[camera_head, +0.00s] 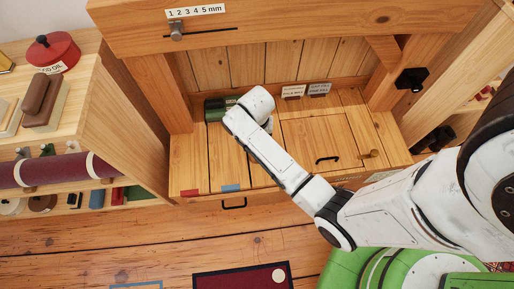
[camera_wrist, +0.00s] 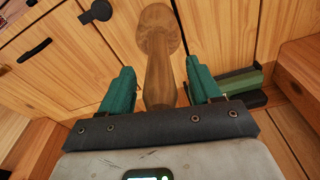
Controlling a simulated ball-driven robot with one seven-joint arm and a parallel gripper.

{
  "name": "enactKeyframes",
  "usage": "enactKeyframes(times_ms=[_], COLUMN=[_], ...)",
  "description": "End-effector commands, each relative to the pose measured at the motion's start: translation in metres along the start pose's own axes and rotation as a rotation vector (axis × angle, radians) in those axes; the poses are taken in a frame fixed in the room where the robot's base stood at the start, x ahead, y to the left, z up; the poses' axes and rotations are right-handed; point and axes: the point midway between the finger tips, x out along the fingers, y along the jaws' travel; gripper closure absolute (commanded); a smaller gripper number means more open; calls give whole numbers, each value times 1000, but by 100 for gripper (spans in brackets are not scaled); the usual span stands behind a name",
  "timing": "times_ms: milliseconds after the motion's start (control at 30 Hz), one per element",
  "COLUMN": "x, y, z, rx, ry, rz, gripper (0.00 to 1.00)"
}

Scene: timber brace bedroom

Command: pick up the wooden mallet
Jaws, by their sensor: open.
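The wooden mallet (camera_wrist: 158,52) is brown, with a rounded head at the top of the wrist view and a narrower shaft running down toward my gripper's palm. My gripper (camera_wrist: 159,68) is open, with one green finger on each side of the shaft. Gaps show between the shaft and both fingers, so it is not clamped. In the head view, my white arm reaches over the wooden bench top (camera_head: 300,137); the mallet and the fingers are hidden there behind my wrist.
A dark green item (camera_head: 213,109) lies in the bench's back left corner, close to my wrist; it shows right of the fingers (camera_wrist: 240,82). A timber beam (camera_head: 300,20) crosses above. A shelf unit (camera_head: 125,110) stands left. The bench's right part is mostly clear.

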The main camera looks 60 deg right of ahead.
Motion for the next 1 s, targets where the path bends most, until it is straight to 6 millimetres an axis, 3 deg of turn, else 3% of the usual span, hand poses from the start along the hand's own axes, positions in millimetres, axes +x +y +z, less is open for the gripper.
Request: enactKeyframes(times_ms=[100,367,1000], x=[9,9,8], y=[0,0,0], z=[0,0,-1], rx=[0,-1,-1], ry=[1,1,2], rz=[-1,-1,-1], gripper=[37,39,97])
